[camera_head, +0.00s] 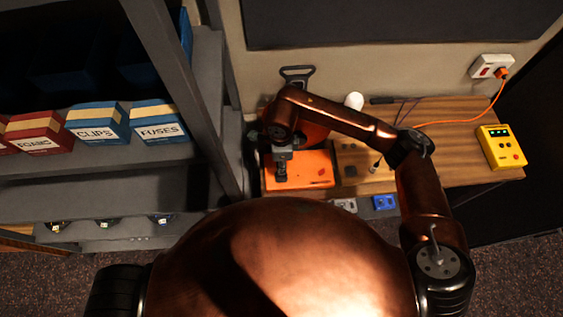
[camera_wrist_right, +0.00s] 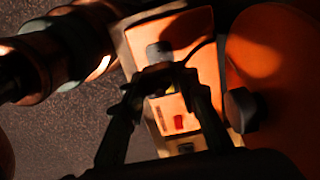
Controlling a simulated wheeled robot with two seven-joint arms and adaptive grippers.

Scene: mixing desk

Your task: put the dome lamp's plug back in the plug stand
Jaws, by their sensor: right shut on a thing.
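My right gripper (camera_head: 282,172) is over the orange box (camera_head: 312,170) at the left end of the desk. In the right wrist view its two dark fingers (camera_wrist_right: 165,88) are close around a small dark piece, probably the plug; the fingers hide most of it. A thin dark cable curves up beside the right finger. A dark rounded piece (camera_wrist_right: 160,51) shows just beyond the fingertips against the orange surface. The large orange round shape, probably the dome lamp (camera_wrist_right: 272,65), stands at the right. I cannot clearly make out the plug stand. My left gripper is not in view.
A yellow device (camera_head: 501,147) stands at the desk's right end, near a wall socket (camera_head: 490,67) with an orange cable. A white ball (camera_head: 354,101) is at the back. A blue piece (camera_head: 384,203) is at the front edge. Shelves with boxes (camera_head: 160,122) stand left.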

